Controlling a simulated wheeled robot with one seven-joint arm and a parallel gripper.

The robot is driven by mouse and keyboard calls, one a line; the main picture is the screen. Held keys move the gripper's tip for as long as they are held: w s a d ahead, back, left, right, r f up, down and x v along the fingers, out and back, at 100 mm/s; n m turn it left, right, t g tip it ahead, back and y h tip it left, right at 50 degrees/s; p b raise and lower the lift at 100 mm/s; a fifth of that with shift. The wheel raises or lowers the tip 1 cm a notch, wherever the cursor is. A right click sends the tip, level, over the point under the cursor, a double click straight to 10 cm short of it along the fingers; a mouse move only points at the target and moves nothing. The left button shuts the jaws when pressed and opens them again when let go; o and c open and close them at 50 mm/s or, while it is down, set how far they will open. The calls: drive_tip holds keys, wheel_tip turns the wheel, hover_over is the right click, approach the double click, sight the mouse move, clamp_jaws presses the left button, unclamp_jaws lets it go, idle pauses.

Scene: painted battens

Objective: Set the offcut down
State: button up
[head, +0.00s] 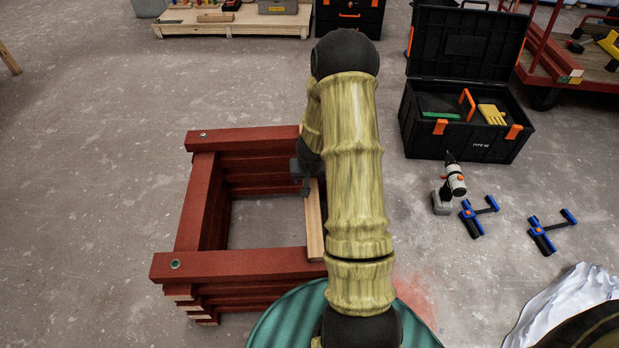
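A pale, unpainted wooden piece (315,228), which looks like the offcut, shows on the right side of a stacked square of red painted battens (203,205). It runs from near my gripper toward the front red batten. My arm hides its right side, and I cannot tell whether it rests on the stack or hangs above it. My gripper (306,186) is at the far end of the pale piece, pointing down and partly hidden by my arm. I cannot see whether its fingers are closed on the piece.
An open black toolbox (467,128) stands at the back right. A cordless drill (449,188) and two blue-and-black clamps (478,216) lie on the floor before it. A white crumpled sheet (572,305) is at the front right. The concrete floor at left is clear.

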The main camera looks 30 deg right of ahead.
sight(310, 183)
drive_tip(key=shift+r, duration=0.1)
drive_tip(key=p+v, duration=0.6)
drive_tip(key=v, duration=0.6)
drive_tip(key=shift+p, duration=0.35)
drive_tip(key=shift+a, duration=0.1)
drive_tip(key=shift+a+r, duration=0.2)
drive_tip(key=shift+r, duration=0.05)
drive_tip(key=s+a+r+n+y, duration=0.2)
drive_tip(key=s+a+r+n, duration=0.1)
drive_tip(key=a+r, duration=0.6)
drive_tip(key=s+a+r+n, duration=0.1)
drive_tip(key=s+a+r, duration=0.1)
drive_tip(key=s, duration=0.3)
drive_tip(key=s+a+r+n, duration=0.1)
drive_tip(key=s+a+r, duration=0.2)
drive_tip(key=s+a, duration=0.2)
drive_tip(key=shift+s+r+g, duration=0.25)
drive_tip(key=shift+s+g, duration=0.15)
drive_tip(key=shift+s, duration=0.15)
